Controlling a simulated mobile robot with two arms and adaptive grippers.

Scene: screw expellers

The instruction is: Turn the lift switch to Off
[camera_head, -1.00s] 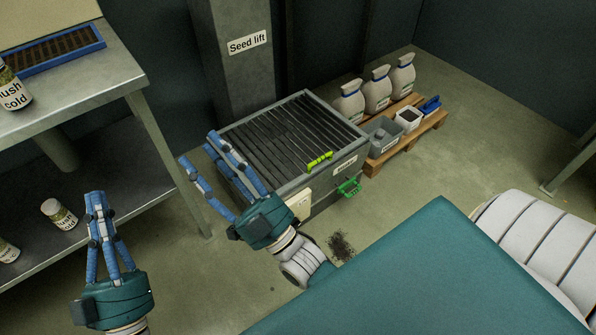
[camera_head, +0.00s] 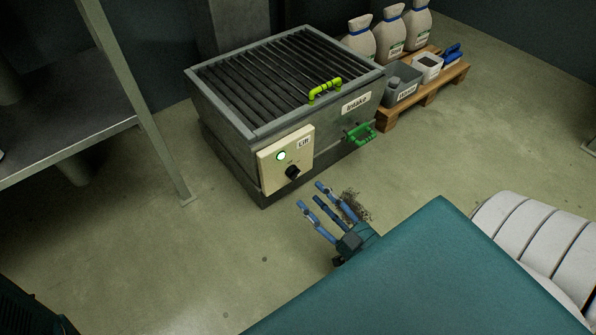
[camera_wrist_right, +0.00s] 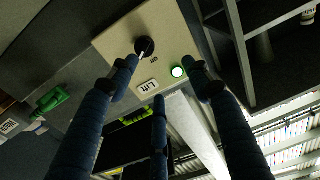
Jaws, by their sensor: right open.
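The lift switch is a black rotary knob (camera_head: 292,172) on a cream panel (camera_head: 270,160) labelled "Lift", on the front of the grey intake box. My right gripper (camera_head: 318,197) is open and empty, below and right of the panel in the head view. Its spread fingers (camera_wrist_right: 161,75) overlap the panel in the wrist view; contact with the knob cannot be seen. My left gripper's fingers are out of view.
The intake box (camera_head: 230,130) has a slatted top, a yellow-green handle (camera_head: 324,90) and a green handle (camera_head: 359,133). A pallet (camera_head: 425,97) with sacks and bins stands behind right. A metal table (camera_head: 60,145) stands left. Floor before the box is mostly clear.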

